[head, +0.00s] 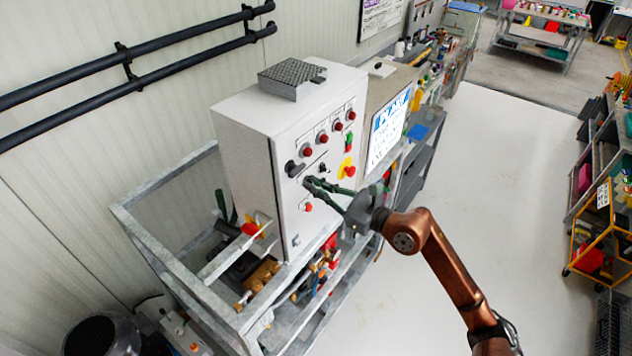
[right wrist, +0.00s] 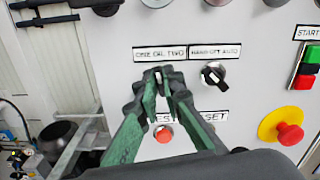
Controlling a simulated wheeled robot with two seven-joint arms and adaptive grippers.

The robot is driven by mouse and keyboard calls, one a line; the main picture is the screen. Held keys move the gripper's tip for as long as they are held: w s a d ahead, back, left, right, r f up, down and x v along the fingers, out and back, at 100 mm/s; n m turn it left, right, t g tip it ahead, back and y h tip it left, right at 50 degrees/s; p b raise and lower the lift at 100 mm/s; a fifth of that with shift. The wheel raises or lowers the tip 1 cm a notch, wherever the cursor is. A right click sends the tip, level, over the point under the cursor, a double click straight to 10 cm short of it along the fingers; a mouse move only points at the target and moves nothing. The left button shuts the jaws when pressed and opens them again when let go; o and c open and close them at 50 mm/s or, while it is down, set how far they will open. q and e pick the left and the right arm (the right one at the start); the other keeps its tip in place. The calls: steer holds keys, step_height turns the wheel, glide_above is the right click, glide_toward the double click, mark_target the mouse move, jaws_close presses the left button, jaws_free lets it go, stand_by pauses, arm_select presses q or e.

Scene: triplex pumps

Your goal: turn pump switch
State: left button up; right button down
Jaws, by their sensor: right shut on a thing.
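The pump switch is a small selector knob (right wrist: 158,76) under a label that seems to read "ONE OFF TWO", on the front panel (right wrist: 240,90) of a white control box (head: 287,205). My right gripper (head: 307,182) is shut on this knob; its green fingers (right wrist: 160,78) hold it from both sides in the right wrist view. The fingers hide most of the knob, so its angle is hard to tell. A second black selector (right wrist: 213,75) sits to its right, under a manual-off-auto label. My left gripper is in neither view.
A red button (right wrist: 164,133) lies just below the fingers. A red emergency stop on yellow (right wrist: 285,135) and green and red start buttons (right wrist: 310,60) are to the right. The floor (head: 480,180) to the right is clear.

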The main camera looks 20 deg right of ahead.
steer(key=shift+r+m+p, duration=0.1)
steer(key=shift+m+p, duration=0.65)
steer(key=shift+m, duration=0.45)
steer(key=c, duration=2.1)
jaws_free()
steer(key=v, duration=1.2)
steer(key=shift+d, duration=0.1)
